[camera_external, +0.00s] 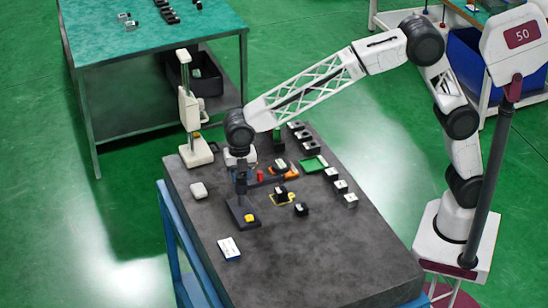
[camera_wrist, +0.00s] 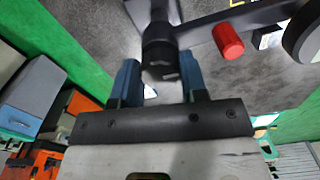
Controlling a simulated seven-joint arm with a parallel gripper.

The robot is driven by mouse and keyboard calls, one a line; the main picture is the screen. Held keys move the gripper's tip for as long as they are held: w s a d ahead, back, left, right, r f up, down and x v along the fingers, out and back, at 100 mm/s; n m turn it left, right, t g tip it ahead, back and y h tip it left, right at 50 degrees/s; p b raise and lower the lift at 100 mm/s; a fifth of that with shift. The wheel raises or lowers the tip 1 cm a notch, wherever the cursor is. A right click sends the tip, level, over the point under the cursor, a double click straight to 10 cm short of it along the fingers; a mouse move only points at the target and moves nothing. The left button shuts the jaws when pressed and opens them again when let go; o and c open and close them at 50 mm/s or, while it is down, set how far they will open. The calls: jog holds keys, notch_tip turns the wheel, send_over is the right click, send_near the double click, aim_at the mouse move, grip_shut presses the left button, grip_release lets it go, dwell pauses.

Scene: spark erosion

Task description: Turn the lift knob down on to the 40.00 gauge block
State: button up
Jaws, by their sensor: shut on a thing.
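My gripper (camera_wrist: 160,78) points down over the grey slab, and its two blue fingers are shut on a dark round knob (camera_wrist: 160,55), which I take for the lift knob. In the external view my gripper (camera_external: 240,165) is at the top of a dark stand (camera_external: 242,185), and the knob is hidden there. A small yellow piece (camera_external: 249,217) sits on the stand's dark base. I cannot tell whether it is the 40.00 gauge block, because no marking is readable. Any gap under the stand's tip cannot be judged.
A red cylinder (camera_wrist: 228,40) and a dark round part (camera_wrist: 306,35) are close to my fingers. Several small black blocks (camera_external: 303,136) and a green tray (camera_external: 313,164) lie on the slab. A white gauge (camera_external: 190,115) stands at its back left corner.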

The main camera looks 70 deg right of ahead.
jog(key=shift+m, duration=0.4)
jog(key=m, duration=0.9)
jog(key=shift+m, duration=0.4)
jog(key=m, duration=0.5)
jog(key=shift+s, duration=0.1)
jog(key=m, duration=0.6)
jog(key=o, duration=0.9)
jog(key=shift+o, duration=0.2)
jog(key=shift+r, duration=0.15)
